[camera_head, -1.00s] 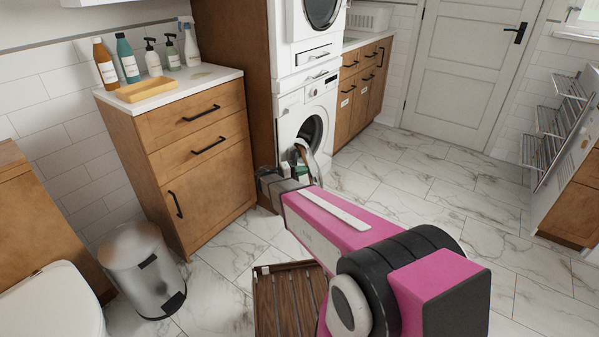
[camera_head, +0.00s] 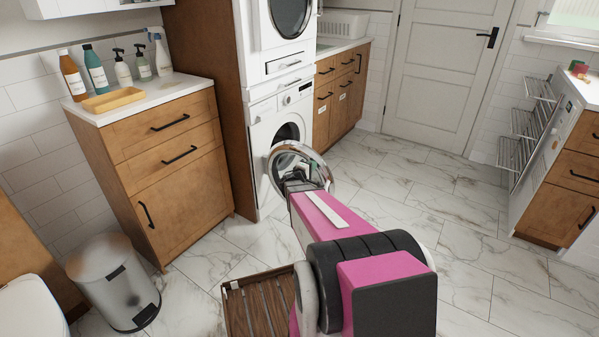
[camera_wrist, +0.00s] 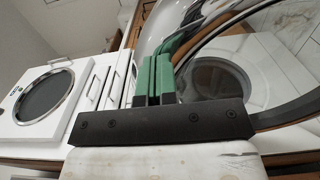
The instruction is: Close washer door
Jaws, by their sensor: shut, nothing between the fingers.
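The washer (camera_head: 262,140) is the lower white machine of a stack, left of centre in the head view. Its round door (camera_head: 316,163), with a silver rim and clear glass, stands open, out from the dark drum opening (camera_head: 286,133). My gripper (camera_head: 297,181) is at the door, partly hidden by my pink arm. In the wrist view the green fingers of my gripper (camera_wrist: 157,75) are shut and empty, close beside the door's curved rim and glass (camera_wrist: 215,78). I cannot tell whether they touch it.
A slatted wooden mat or crate (camera_head: 258,306) lies on the floor near my arm. A metal bin (camera_head: 113,283) and wooden cabinet (camera_head: 175,170) stand left. The upper machine (camera_head: 285,25) sits above the washer. Marble floor (camera_head: 410,215) at right is clear.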

